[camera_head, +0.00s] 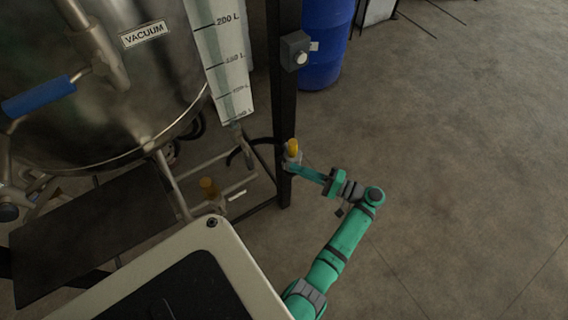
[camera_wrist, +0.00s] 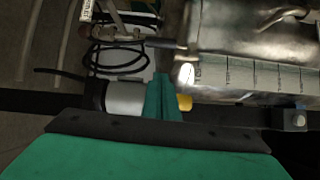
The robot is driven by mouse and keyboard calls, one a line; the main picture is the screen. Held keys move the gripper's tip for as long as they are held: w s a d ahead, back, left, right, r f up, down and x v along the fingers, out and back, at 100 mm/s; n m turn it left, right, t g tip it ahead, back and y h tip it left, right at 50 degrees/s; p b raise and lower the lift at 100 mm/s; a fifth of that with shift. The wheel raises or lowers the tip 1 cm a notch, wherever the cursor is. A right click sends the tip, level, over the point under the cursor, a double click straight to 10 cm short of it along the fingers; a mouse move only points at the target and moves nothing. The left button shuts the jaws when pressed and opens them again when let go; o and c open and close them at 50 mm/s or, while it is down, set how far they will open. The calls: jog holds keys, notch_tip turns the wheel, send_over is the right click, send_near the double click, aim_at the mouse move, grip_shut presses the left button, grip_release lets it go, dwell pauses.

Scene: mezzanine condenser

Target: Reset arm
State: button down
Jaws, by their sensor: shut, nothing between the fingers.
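My green arm reaches up from the bottom of the head view and bends left at the elbow. My gripper (camera_head: 298,168) points left, with its tips close to a yellow-topped fitting (camera_head: 292,149) on the dark upright post. In the wrist view my gripper (camera_wrist: 162,82) shows as two green fingers held together, with nothing seen between them. The yellow part (camera_wrist: 185,102) shows just right of the fingers and a whitish cylinder (camera_wrist: 125,97) just left of them. I cannot tell whether the fingers touch the fitting.
A steel tank (camera_head: 100,90) labelled VACUUM and a litre-marked gauge (camera_head: 222,60) stand at upper left. The dark post (camera_head: 283,110) carries a grey button box (camera_head: 295,51). A second yellow knob (camera_head: 208,187) is lower left. A blue drum (camera_head: 326,45) stands behind. Floor at right is clear.

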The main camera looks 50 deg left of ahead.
jog(key=shift+w+d, duration=0.25)
jog(key=shift+d, duration=0.25)
jog(key=shift+f, duration=0.1)
